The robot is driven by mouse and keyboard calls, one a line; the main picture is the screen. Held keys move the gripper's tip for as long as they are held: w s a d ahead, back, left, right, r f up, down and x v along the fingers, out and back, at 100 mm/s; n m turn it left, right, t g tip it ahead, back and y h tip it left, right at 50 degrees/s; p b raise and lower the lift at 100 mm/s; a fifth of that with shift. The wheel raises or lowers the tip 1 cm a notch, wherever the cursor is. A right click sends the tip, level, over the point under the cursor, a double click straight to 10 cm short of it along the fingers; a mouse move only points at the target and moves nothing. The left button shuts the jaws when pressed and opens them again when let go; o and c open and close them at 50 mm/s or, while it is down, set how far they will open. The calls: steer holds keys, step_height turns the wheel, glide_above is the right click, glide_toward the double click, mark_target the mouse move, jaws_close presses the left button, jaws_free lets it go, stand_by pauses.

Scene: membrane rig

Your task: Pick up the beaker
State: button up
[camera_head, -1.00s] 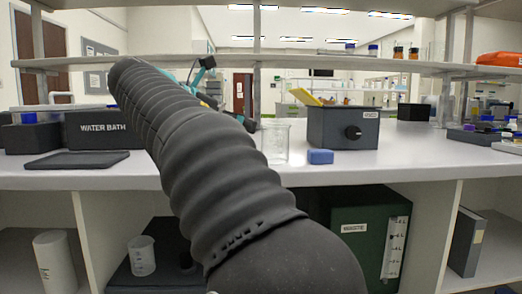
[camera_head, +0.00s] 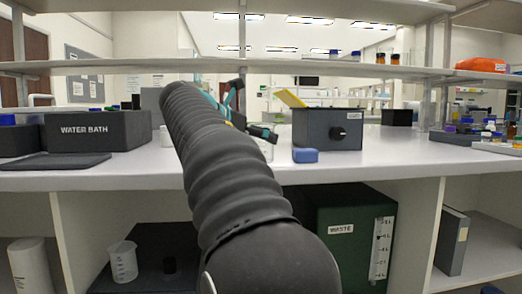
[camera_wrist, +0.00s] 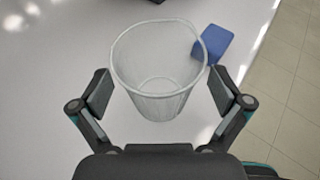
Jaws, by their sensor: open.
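A clear glass beaker (camera_wrist: 158,70) stands on the white bench in the wrist view. In the head view only part of the beaker (camera_head: 266,149) shows, the rest hidden by my arm and gripper. My gripper (camera_wrist: 160,92) is open, with one finger pad at the left and one at the right of the beaker's lower part in the picture. The beaker looks empty. I cannot tell whether either pad touches the glass.
A blue block (camera_wrist: 216,42) lies close to the beaker, at the right finger's side. A dark grey box (camera_head: 325,130) with a knob stands behind it. A water bath (camera_head: 97,131) is at left. A graduated beaker (camera_head: 122,262) stands on the lower shelf, near the green waste container (camera_head: 340,250).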

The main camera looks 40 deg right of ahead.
steer(key=shift+d+f, duration=0.2)
steer(key=shift+d, duration=0.3)
steer(key=c, duration=1.3)
steer(key=shift+o, duration=0.2)
